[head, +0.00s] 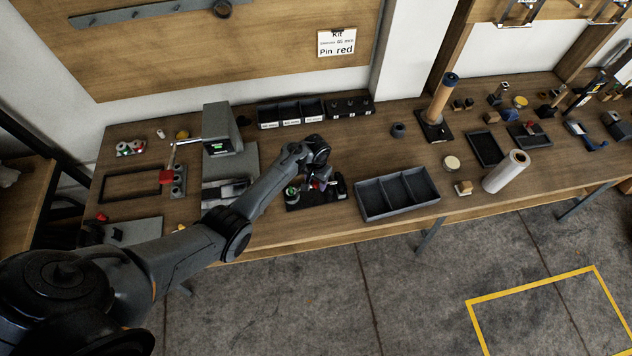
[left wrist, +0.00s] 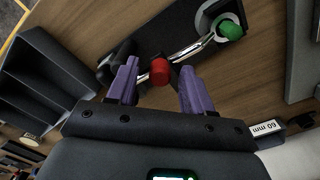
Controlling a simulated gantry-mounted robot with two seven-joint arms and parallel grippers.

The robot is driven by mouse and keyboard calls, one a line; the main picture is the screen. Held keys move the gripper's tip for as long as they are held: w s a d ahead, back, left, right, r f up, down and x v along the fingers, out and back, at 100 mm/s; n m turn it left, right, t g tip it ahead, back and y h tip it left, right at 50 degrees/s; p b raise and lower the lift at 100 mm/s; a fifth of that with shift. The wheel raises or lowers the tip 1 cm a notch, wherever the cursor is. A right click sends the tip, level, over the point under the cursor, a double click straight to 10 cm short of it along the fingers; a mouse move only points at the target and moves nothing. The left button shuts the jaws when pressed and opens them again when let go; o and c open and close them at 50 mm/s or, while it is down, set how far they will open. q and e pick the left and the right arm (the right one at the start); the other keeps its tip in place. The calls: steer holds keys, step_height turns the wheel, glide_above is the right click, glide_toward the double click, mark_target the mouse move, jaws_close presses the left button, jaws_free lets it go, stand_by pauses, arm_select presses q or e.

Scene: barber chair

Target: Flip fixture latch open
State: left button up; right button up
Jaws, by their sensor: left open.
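The fixture has a dark base plate (head: 298,207) at the table's front, left of the divided tray. In the left wrist view its metal latch lever (left wrist: 205,43) runs from a red knob (left wrist: 160,72) to a pale ring holding a green piece (left wrist: 230,29). The lever lies low across the base. My left gripper (left wrist: 159,70) is open, with its purple fingers on either side of the red knob; I cannot tell whether they touch it. In the head view my left gripper (head: 322,183) is over the fixture and hides part of it. My right gripper is not in view.
A dark divided tray (head: 402,211) stands just right of the fixture. A grey press-like machine (head: 219,126) stands to the left, and labelled bins (head: 290,124) stand behind. A white roll (head: 506,171) stands farther right. Wooden table top is bare between the bins and the tray.

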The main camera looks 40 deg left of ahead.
arm_select(q)
steer(key=shift+f, duration=0.15)
jaws_close()
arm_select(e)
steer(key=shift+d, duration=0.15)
